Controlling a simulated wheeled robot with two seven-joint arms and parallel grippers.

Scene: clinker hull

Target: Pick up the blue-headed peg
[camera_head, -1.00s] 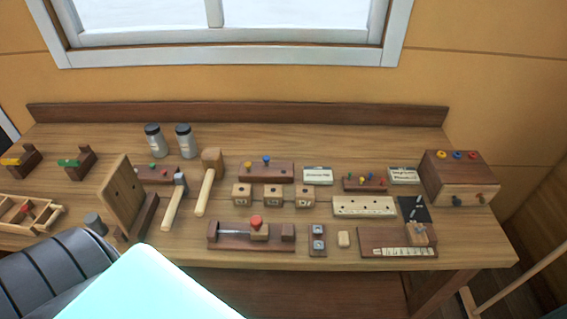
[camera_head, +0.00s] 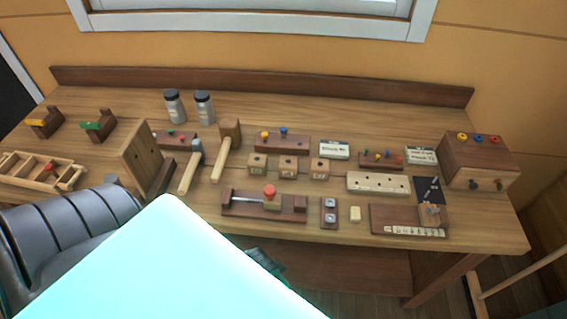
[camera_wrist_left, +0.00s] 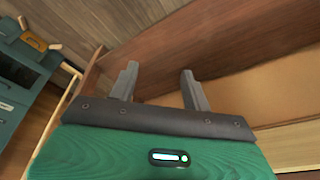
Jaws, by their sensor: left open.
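A peg with a blue head (camera_head: 283,131) stands in a brown wooden block (camera_head: 297,146) towards the back middle of the bench, right of a yellow-headed peg (camera_head: 265,134). The wrist view shows brown wood panels beyond the fingers and no pegs. My left arm covers the lower left of the head view. My right gripper is in neither view.
Two mallets (camera_head: 228,150) (camera_head: 190,168), an upright tilted board (camera_head: 147,160) and a clamp-like wooden fixture (camera_head: 236,204) stand on the bench (camera_head: 350,115). Three small cubes (camera_head: 288,168) stand in front of the peg block. A wooden drawer box (camera_head: 470,160) stands at the right end.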

